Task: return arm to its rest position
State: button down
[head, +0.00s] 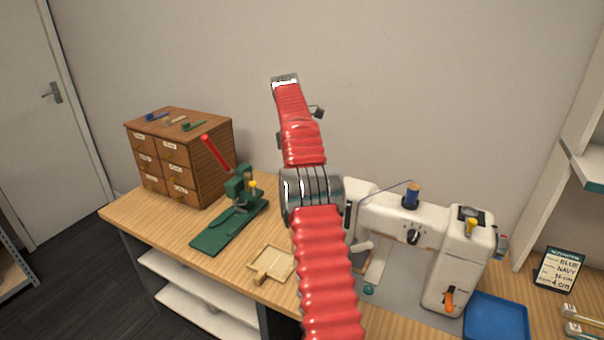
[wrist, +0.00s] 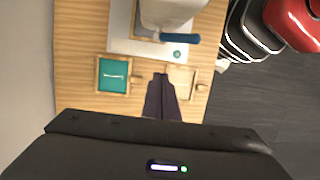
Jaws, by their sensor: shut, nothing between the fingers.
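My arm, with red ribbed sleeves and silver joint rings, rises through the middle of the head view, above the wooden bench (head: 130,212). My gripper (wrist: 161,77) shows in the wrist view as two dark fingers closed together, with nothing between them. It points over the bench, between a small wooden tray with a teal piece (wrist: 114,76) and another small wooden tray (wrist: 181,78) that looks empty. I cannot make out the gripper's fingers in the head view.
A white sewing machine (head: 455,258) stands right of my arm, with a blue tray (head: 497,316) beside it. A green press with a red lever (head: 240,190) and a wooden drawer cabinet (head: 205,160) stand left. A label card (head: 558,270) is at far right. The wall behind is bare.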

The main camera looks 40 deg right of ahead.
dwell(0.7)
notch_tip(320, 180, down, 6)
jog(key=w+f+m, duration=0.1)
jog(key=m, duration=0.3)
jog(key=s+a+r+m+t, duration=0.1)
jog(key=s+a+r+t, duration=0.2)
jog(key=a, duration=0.8)
jog(key=s+a+r+m+t, duration=0.1)
jog(key=s+a+r+m, duration=0.3)
jog(key=a, duration=0.6)
jog(key=s+a+r+n+t, duration=0.2)
jog(key=s+a+n+t, duration=0.2)
jog(key=s+a, duration=1.6)
jog(key=shift+s+r+n+t, duration=0.3)
jog(key=shift+s+r, duration=0.1)
jog(key=shift+s, duration=0.35)
